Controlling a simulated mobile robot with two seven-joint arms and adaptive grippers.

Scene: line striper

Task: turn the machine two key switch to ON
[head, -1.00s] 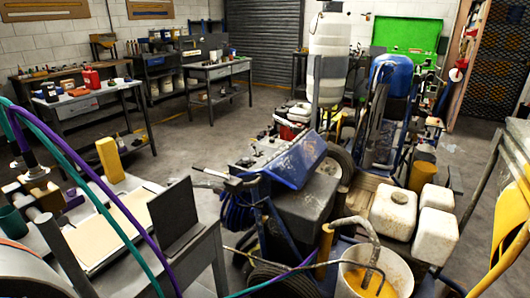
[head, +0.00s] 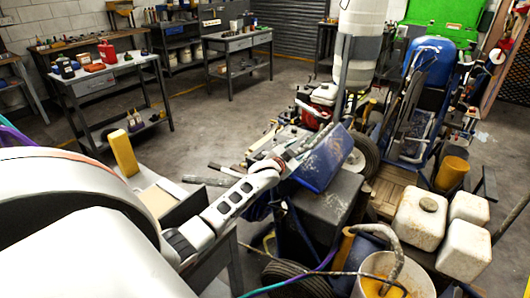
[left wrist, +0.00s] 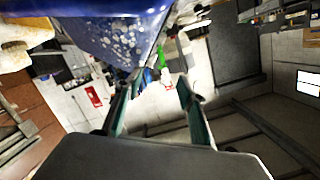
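A line striper with a paint-flecked blue box (head: 325,160) stands in the middle of the head view. A second machine with a blue tank (head: 428,57) stands behind it to the right. No key switch or ON mark can be made out, and I cannot tell which machine is machine two. My left gripper (head: 299,145) is at the near left side of the blue box; its fingers are small and unclear there. In the left wrist view the gripper (left wrist: 160,88) has its fingers apart with nothing between them. The speckled blue surface (left wrist: 105,25) is close beyond them. My right gripper is not in view.
A white bucket (head: 368,287) with yellow paint and stained white jugs (head: 420,218) stand at the front right. A workbench (head: 90,85) with a red can (head: 107,52) is at the back left. The floor (head: 215,125) between is open.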

